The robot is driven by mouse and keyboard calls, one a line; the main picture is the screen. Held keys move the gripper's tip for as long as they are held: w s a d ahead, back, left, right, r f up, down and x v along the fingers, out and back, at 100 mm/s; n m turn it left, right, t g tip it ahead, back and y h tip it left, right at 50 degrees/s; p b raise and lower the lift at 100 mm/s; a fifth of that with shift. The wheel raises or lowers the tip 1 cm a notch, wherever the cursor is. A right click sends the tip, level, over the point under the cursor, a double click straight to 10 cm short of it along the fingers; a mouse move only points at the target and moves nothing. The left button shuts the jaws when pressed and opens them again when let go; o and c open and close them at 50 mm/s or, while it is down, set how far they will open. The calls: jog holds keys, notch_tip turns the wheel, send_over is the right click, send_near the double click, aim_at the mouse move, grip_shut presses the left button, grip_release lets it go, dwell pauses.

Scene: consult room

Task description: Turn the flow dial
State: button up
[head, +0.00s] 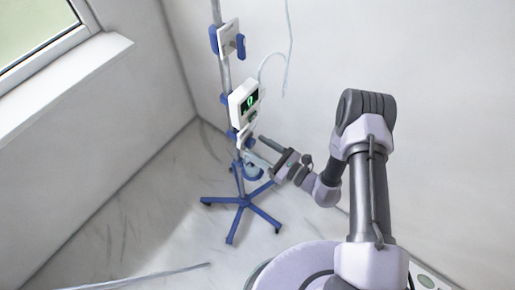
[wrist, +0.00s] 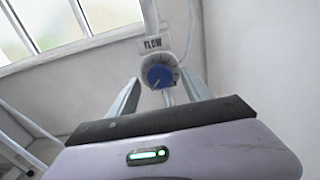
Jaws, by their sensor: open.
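The flow dial (wrist: 160,73) shows in the wrist view as a round blue knob with a pale pointer mark in a grey ring. A white label reading FLOW (wrist: 153,43) is just above it. My gripper (wrist: 160,80) is open, with one finger on each side of the dial in this view. I cannot tell whether the fingers touch it. In the head view my gripper (head: 254,147) reaches left to the stand's pole, below the white monitor (head: 244,104). The dial cannot be made out clearly there.
The monitor shows a green digit. The pole stands on a blue legged base (head: 243,202), near a room corner. A thin pale tube (head: 287,50) hangs right of the pole. A window (head: 35,35) is at the upper left.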

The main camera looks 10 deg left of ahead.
jog(key=shift+w+a, duration=0.15)
jog(key=shift+a, duration=0.2)
grip_shut()
